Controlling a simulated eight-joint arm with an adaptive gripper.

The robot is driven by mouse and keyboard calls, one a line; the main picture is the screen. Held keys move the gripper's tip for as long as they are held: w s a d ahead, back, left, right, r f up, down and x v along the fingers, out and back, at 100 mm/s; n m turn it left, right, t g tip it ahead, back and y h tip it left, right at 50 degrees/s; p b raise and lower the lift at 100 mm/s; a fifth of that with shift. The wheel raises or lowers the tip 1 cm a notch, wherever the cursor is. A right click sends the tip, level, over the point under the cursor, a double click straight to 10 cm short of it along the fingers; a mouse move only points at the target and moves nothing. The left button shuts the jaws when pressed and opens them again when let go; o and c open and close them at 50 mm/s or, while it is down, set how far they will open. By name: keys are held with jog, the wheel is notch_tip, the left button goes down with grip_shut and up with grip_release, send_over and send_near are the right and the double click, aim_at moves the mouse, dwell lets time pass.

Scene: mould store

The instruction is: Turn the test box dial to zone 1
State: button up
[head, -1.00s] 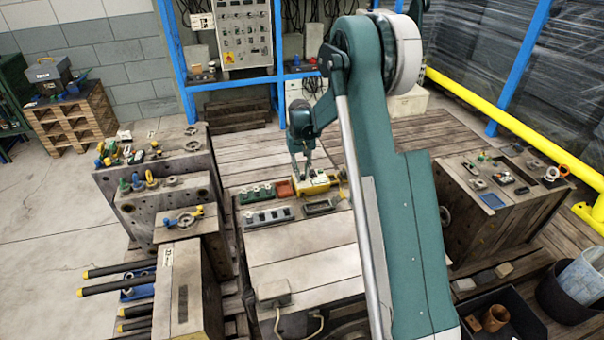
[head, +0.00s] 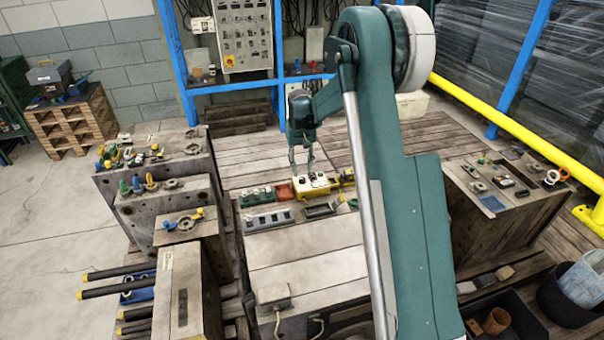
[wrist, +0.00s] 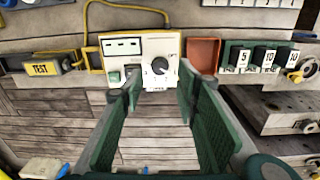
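The test box (wrist: 115,66) is a white-faced box with yellow edges, at the top middle of the wrist view; it also shows on the bench in the head view (head: 322,188). Its dial (wrist: 160,66) is a round black knob on the right of the face, with "OFF" marked at its upper right. I cannot read the knob's exact setting or the zone marks. My gripper (wrist: 160,82) is open and empty, its two green-padded fingers spread to either side of the dial. I cannot tell whether they touch the box. In the head view my gripper (head: 304,166) is over the box.
A yellow piece labelled TEST (wrist: 40,69) lies left of the box, with a yellow cable behind. A red tray (wrist: 203,55) and a green rack (wrist: 232,60) of numbered blocks stand close on the right. The bench's near top (head: 305,255) is mostly clear.

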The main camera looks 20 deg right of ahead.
aim_at(301, 179)
notch_tip(301, 179, up, 7)
dwell(0.4)
jog(key=shift+a, duration=0.1)
jog(key=shift+s+r, duration=0.1)
jog(key=s+a+r+t, duration=0.2)
jog(key=s+r, duration=0.8)
jog(key=s, duration=0.2)
jog(key=s+a+r+t, duration=0.1)
jog(key=s+r, duration=0.8)
jog(key=s, duration=0.3)
jog(key=s+a+f+t, duration=0.1)
jog(key=s+t, duration=0.1)
jog(key=s, duration=1.1)
jog(key=s+a+f+t, duration=0.1)
jog(key=s+f+t, duration=0.1)
jog(key=s, duration=1.2)
jog(key=shift+a+n, duration=0.25)
jog(key=shift+n, duration=0.05)
